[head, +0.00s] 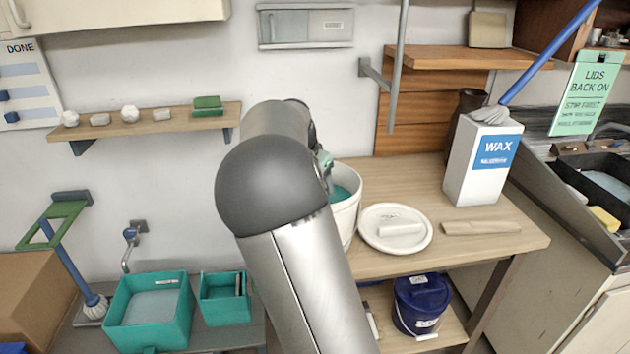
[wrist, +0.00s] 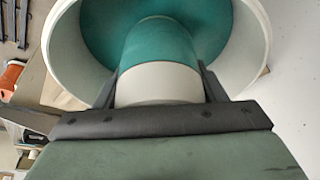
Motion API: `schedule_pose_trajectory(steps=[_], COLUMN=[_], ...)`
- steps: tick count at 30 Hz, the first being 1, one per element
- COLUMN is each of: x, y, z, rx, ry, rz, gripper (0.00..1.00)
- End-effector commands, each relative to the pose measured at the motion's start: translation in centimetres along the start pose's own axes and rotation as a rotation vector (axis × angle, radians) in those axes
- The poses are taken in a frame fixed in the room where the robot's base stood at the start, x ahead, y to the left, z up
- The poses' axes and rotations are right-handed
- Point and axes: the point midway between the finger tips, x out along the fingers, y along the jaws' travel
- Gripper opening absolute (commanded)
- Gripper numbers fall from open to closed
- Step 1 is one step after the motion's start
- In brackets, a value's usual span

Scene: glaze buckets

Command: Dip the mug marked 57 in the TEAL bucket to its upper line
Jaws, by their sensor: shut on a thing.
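A white bucket (head: 346,207) holding teal glaze stands on the wooden table, partly hidden behind my arm. In the wrist view the bucket's inner wall (wrist: 245,50) curves around teal glaze (wrist: 100,28). My gripper (wrist: 160,88) is shut on a mug (wrist: 158,84), with one dark finger on each side. The mug is pale near the gripper and teal farther out, toward the glaze. Its far end merges with the glaze colour, so I cannot tell how deep it sits. No number or line on the mug is visible. In the head view my arm hides the mug.
A white wax box (head: 484,160) stands at the table's back right. A blue bucket (head: 419,300) stands on the shelf below. Teal tubs (head: 150,325) are at lower left.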

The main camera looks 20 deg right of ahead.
Motion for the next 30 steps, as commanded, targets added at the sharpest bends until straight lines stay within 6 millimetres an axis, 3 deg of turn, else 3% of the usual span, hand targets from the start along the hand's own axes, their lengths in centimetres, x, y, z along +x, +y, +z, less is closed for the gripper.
schedule_pose_trajectory(steps=[8, 30], x=[-0.7, -8.9], y=[0.0, 0.0], z=[-0.3, -3.7], rx=[0.001, 0.001], ry=[0.001, 0.001], rz=[-0.001, -0.002], gripper=[0.32, 0.32])
